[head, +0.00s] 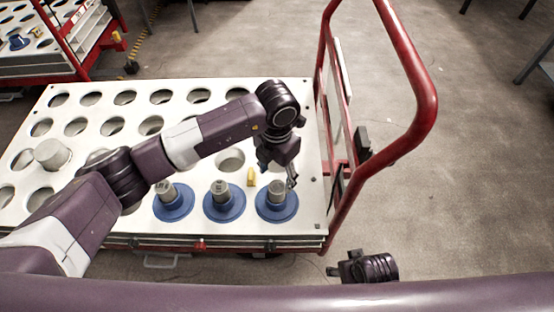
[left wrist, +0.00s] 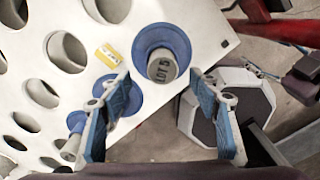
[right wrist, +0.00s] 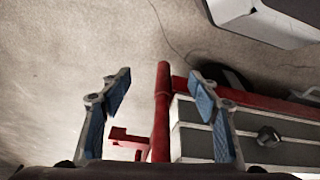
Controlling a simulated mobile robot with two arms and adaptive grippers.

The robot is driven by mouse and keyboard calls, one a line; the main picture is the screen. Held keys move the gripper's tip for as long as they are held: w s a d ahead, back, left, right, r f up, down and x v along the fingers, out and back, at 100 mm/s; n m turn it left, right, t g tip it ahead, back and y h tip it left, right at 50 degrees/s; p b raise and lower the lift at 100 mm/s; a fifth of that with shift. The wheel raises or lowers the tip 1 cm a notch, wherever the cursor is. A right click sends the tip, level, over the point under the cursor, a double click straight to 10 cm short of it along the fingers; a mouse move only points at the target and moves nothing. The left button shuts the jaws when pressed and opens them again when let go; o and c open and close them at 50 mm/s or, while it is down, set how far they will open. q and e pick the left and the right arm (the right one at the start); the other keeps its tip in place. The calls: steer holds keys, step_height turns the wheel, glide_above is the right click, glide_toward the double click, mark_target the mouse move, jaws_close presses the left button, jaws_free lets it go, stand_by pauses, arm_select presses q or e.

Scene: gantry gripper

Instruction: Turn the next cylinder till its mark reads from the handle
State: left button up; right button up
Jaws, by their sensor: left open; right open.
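Three grey cylinders stand in blue collars along the near edge of the white perforated cart top (head: 316,222): a left one (head: 167,190), a middle one (head: 221,188) and a right one (head: 276,189). My left gripper (head: 292,180) is open close to the right cylinder. In the left wrist view this cylinder (left wrist: 161,67) shows dark lettering on its top, seen beyond and between the open fingers (left wrist: 160,88). The lettering is too small to read surely. My right gripper (head: 338,270) is open and empty off the cart's near right corner; its fingers (right wrist: 158,88) hold nothing.
The red cart handle (head: 425,110) rises at the right end. A yellow block (head: 251,177) lies between the middle and right collars. A wider pale cylinder (head: 52,153) stands at the left. Another cart (head: 62,62) stands back left.

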mark_target(277, 187)
arm_select(q)
steer(key=f, duration=0.4)
steer(key=f+b, duration=0.1)
steer(key=f, duration=0.1)
steer(key=shift+s, duration=0.25)
steer(key=shift+f, duration=0.65)
arm_select(e)
steer(key=shift+w+r, duration=0.15)
steer(key=shift+r, duration=1.95)
arm_select(q)
steer(key=shift+c, duration=0.4)
jaws_close()
steer(key=shift+w+d, duration=0.1)
steer(key=shift+r, duration=0.15)
arm_select(e)
steer(key=shift+f, duration=0.1)
steer(key=shift+f, duration=0.2)
